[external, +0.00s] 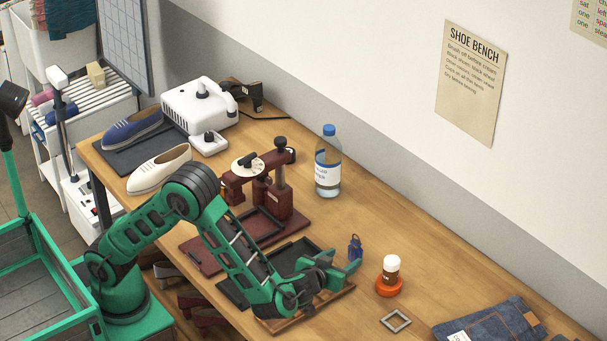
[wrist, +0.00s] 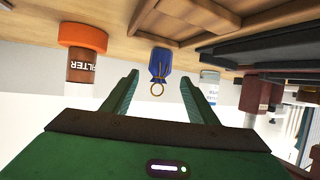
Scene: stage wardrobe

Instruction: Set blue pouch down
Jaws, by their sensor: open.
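The blue pouch (external: 355,248) stands upright on the wooden table, right by my gripper's fingertips in the external view. In the wrist view, which is upside down, the blue pouch (wrist: 160,63) rests against the tabletop with a brass-coloured ring at its free end. My gripper (external: 343,259) is open and low over the table. In the wrist view my gripper's fingers (wrist: 160,80) lie apart on either side of the pouch's line, with a gap to the pouch on both sides. The pouch sits at or just beyond the tips; its exact depth is unclear.
An orange-based brown bottle (external: 391,272) stands close to the right of the pouch. A wooden tray (external: 318,311) lies under my wrist. A water bottle (external: 328,165), a dark red press (external: 275,200), a grey square frame (external: 396,321) and folded jeans (external: 490,322) are also on the table.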

